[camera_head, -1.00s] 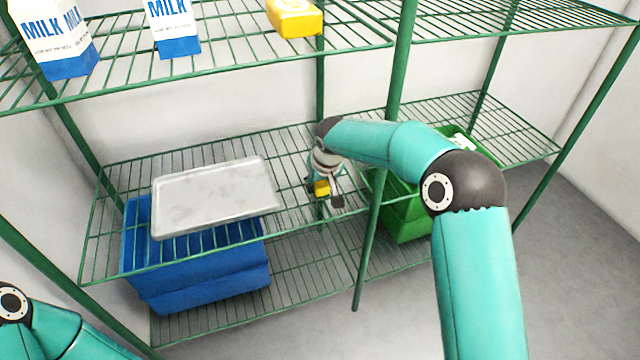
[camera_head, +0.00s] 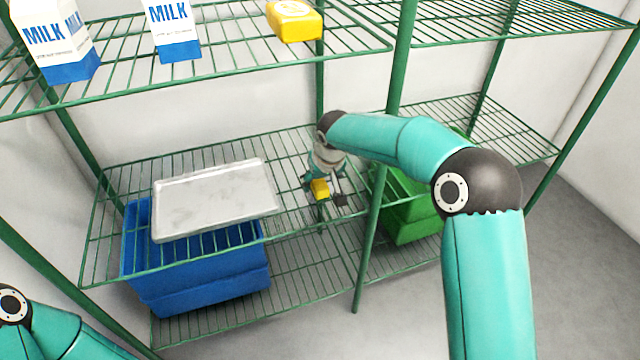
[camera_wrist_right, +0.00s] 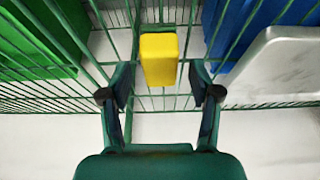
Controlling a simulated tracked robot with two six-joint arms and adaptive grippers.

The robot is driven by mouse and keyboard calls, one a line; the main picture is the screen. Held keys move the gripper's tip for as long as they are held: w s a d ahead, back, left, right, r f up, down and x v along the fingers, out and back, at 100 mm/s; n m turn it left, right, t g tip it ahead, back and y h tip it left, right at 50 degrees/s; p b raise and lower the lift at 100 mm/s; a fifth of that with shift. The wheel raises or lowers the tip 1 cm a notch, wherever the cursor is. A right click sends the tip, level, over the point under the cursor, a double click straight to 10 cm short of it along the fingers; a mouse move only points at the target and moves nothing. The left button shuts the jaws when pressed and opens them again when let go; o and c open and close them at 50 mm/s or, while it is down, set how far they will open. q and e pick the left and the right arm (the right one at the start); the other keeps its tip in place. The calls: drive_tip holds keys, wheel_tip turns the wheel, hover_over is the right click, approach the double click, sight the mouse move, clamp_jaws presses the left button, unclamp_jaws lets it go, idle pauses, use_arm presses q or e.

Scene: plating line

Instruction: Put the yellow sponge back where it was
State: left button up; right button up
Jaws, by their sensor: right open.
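The yellow sponge (camera_head: 320,188) is on the middle wire shelf (camera_head: 290,226), to the right of the grey tray. In the right wrist view the sponge (camera_wrist_right: 159,60) lies between and just beyond the fingertips, with a gap on each side. My right gripper (camera_head: 325,194) is open around or just above it; in the wrist view the right gripper (camera_wrist_right: 160,95) has both fingers apart and touches nothing that I can see. Of my left arm, only a link shows at the lower left; its gripper is out of view.
A grey tray (camera_head: 215,198) lies on the middle shelf. A blue crate (camera_head: 205,285) and a green crate (camera_head: 410,220) stand below. Milk cartons (camera_head: 58,40) and a yellow package (camera_head: 295,22) stand on the upper shelf. A green post (camera_head: 380,190) rises close to my right arm.

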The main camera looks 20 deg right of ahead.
drive_tip(key=p+v, duration=0.1)
drive_tip(key=v, duration=0.8)
